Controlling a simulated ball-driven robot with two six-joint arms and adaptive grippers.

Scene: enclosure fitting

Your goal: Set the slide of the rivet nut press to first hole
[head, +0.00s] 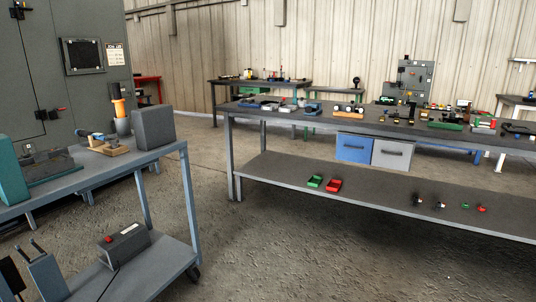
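I cannot pick out the rivet nut press, its slide or its holes with certainty in the head view. On the cart (165,155) at the left, a teal block (13,180) stands by a dark green base plate (52,167). Beside them is a small device on a wooden base (112,151). Several small devices also stand on the long bench at the right, too small to make out.
A grey box (154,129) and a grey cup (123,127) with an orange-handled tool stand on the cart. A grey box with a red button (124,246) sits on its lower shelf. The long bench (290,117) has blue and grey drawers. Floor between is clear.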

